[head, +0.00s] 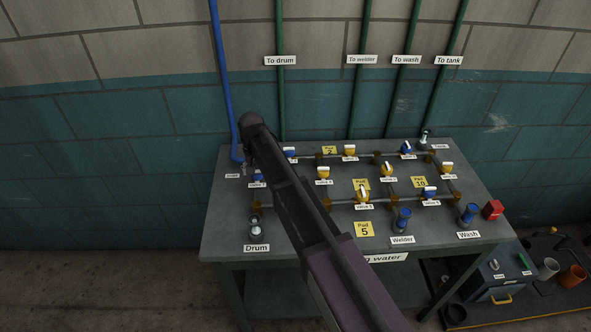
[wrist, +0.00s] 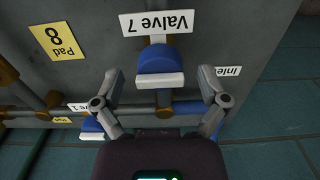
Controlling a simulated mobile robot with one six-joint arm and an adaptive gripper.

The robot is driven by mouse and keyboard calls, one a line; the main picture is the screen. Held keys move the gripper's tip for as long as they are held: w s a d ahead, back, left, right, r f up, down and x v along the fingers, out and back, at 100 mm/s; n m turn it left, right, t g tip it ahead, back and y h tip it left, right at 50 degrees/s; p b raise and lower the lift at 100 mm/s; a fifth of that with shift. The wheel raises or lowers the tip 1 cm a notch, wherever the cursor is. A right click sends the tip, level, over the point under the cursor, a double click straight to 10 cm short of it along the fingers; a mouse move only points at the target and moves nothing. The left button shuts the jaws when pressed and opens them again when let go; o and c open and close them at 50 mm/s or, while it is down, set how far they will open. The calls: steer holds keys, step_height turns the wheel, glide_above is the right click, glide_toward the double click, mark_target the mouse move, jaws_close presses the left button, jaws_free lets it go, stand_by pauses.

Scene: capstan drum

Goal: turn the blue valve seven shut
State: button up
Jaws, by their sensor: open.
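The blue valve seven (wrist: 157,62), with a pale bar-like face, sits in the middle of the wrist view below its upside-down "Valve 7" label (wrist: 156,22). The bar runs left to right in the picture, and a brown pipe runs up and down behind it. My gripper (wrist: 160,76) is open, with one finger on each side of the valve and a gap at both. In the head view a blue valve (head: 257,175) shows at the bench's left, partly beside my arm; my arm hides the fingers there.
Another blue valve (wrist: 92,127) labelled Valve 1 is close by at lower left. A yellow Pad 8 tag (wrist: 57,41) lies to the left. The grey bench (head: 225,225) carries several more blue and yellow valves on pipes. A blue pipe (head: 224,80) rises at the left wall.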

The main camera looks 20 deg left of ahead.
mark_target(257, 170)
steer(key=shift+n, duration=0.5)
steer(key=n, duration=0.3)
steer(key=shift+n, duration=0.3)
steer(key=n, duration=0.4)
steer(key=shift+n, duration=0.3)
steer(key=n, duration=0.8)
steer(key=shift+n, duration=0.4)
step_height(257, 170, up, 14)
steer(key=p, duration=1.4)
steer(key=d+f+m+b, duration=0.2)
steer(key=d+m, duration=0.1)
steer(key=d, duration=0.7)
steer(key=s+d+f+m+b, duration=0.1)
steer(key=d+m, duration=0.3)
steer(key=d, duration=0.6)
steer(key=s+d+f+m+b, duration=0.1)
steer(key=d+m, duration=0.3)
steer(key=d, duration=0.5)
steer(key=shift+d+f+b, duration=0.4)
steer(key=shift+f+b, duration=0.5)
